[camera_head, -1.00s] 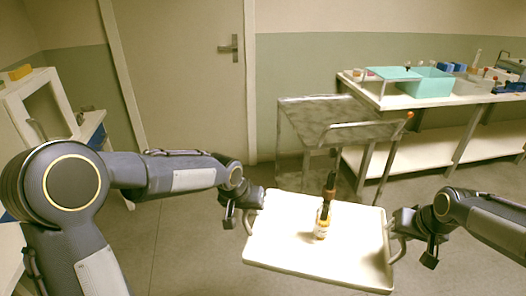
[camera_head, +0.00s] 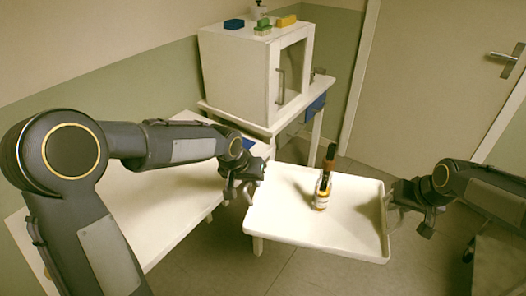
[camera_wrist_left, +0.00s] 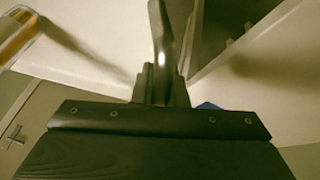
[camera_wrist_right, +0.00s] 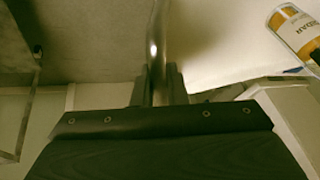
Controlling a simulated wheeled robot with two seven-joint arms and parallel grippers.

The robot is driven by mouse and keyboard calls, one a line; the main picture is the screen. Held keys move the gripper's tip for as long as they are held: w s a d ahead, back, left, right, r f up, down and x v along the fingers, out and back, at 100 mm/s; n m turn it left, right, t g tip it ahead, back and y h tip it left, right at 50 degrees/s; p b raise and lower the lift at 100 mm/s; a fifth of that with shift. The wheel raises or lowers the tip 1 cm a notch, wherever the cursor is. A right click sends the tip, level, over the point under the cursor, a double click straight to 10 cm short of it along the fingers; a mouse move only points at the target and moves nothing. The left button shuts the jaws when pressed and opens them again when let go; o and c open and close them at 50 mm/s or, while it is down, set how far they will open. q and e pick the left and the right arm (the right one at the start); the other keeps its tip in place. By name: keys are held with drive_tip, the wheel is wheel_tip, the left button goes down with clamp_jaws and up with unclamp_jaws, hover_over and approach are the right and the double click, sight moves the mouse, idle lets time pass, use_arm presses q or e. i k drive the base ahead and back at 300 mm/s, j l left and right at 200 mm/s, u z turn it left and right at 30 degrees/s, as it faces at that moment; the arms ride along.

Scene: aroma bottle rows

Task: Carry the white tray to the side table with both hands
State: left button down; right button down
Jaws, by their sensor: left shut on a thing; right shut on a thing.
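The white tray (camera_head: 282,226) is held up in front of me, tilted slightly in the picture. An amber bottle with a pale label and a tall dark top (camera_head: 322,190) stands upright on it. My left gripper (camera_head: 246,188) is shut on the tray's left handle, which shows between the jaws in the left wrist view (camera_wrist_left: 163,40). My right gripper (camera_head: 392,200) is shut on the right handle, also visible in the right wrist view (camera_wrist_right: 157,45).
A white cabinet (camera_head: 240,75) with a blue box (camera_head: 233,24) and yellow and green items on top stands on a table behind. A door (camera_head: 430,90) is at the back right. Open floor (camera_head: 290,272) shows below the tray.

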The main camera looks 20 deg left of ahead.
sight(147, 180)
drive_tip(key=i+j+u, duration=0.15)
drive_tip(key=u, duration=0.35)
drive_tip(key=i+u, duration=0.25)
drive_tip(key=u, duration=0.2)
drive_tip(key=i+u, duration=0.25)
drive_tip(key=u, duration=0.25)
drive_tip(key=i+l+u, duration=0.1)
drive_tip(key=u, duration=0.35)
drive_tip(key=i, duration=0.1)
